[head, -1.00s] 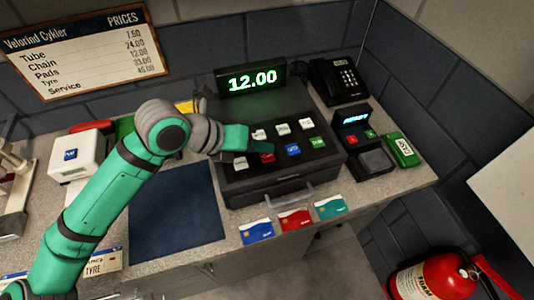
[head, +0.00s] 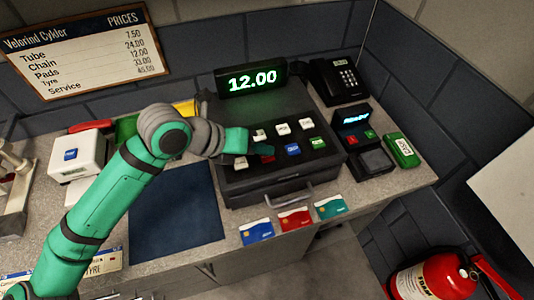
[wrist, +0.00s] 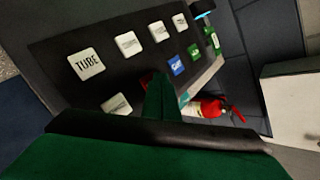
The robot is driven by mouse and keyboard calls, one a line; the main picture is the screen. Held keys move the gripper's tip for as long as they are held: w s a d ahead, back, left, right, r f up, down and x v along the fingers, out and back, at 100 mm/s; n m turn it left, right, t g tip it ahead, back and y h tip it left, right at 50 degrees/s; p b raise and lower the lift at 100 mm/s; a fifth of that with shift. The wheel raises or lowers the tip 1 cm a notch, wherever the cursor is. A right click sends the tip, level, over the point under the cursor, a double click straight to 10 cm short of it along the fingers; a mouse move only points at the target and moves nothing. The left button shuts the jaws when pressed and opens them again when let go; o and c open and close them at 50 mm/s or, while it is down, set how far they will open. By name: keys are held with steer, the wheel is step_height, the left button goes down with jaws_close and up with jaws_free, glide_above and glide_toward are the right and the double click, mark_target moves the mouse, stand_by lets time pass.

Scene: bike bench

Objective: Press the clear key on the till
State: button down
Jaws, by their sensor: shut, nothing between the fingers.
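The till (head: 262,185) stands on the counter with its display (head: 251,79) lit and reading 12.00. Its sloped panel has white keys, a blue key (head: 292,149), a green key (head: 317,143) and a red key (head: 267,159). I cannot read which key is marked clear. My gripper (head: 264,149) is shut and empty, its tips over the red key and covering most of it. In the wrist view my gripper (wrist: 160,92) hides nearly all of the red key (wrist: 147,78); contact cannot be told. The TUBE key (wrist: 86,64) is left of it.
A card terminal (head: 360,135) and a black phone (head: 340,80) stand right of the till. Several bank cards (head: 295,218) lie along the front edge. A dark blue mat (head: 178,215) lies left of the till. A fire extinguisher (head: 435,279) is at lower right.

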mark_target(262, 159)
steer(key=shift+f, duration=0.1)
stand_by(0.4)
steer(key=shift+r, duration=0.6)
steer(key=shift+r, duration=3)
steer(key=shift+s, duration=0.1)
